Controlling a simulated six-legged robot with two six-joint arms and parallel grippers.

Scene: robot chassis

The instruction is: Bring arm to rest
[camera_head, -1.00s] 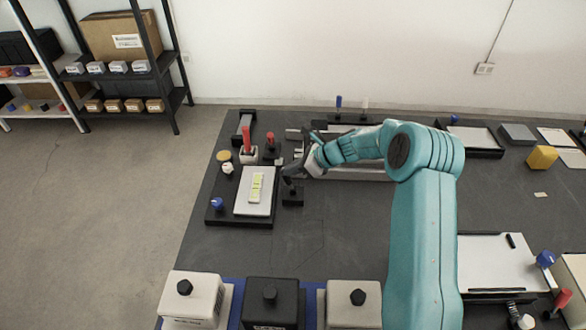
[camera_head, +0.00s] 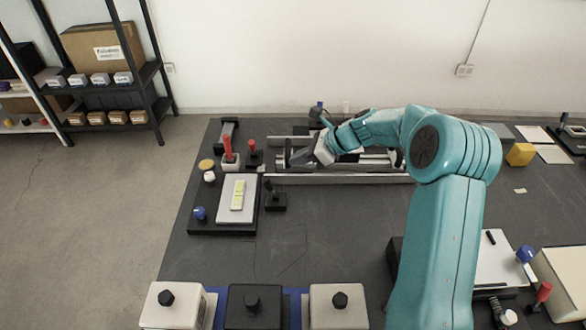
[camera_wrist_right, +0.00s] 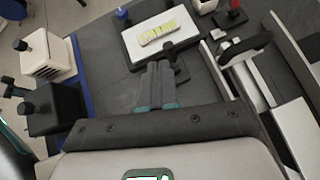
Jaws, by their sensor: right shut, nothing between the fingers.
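My right arm, teal, rises from the lower right in the head view and bends left over the dark worktable (camera_head: 330,225). My right gripper (camera_head: 304,156) is at its end, above the metal rail fixture (camera_head: 340,179). It is shut and empty. In the right wrist view the shut gripper (camera_wrist_right: 158,85) points toward the black board with the white plate and yellow strip (camera_wrist_right: 158,32). My left gripper is in neither view.
Boxes with black knobs (camera_head: 252,305) line the front edge. The black board (camera_head: 222,230) carries a white plate and a blue knob (camera_head: 200,213). Red-handled tools (camera_head: 228,150) stand behind it. A yellow block (camera_head: 520,154) is at right. The table's middle front is clear.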

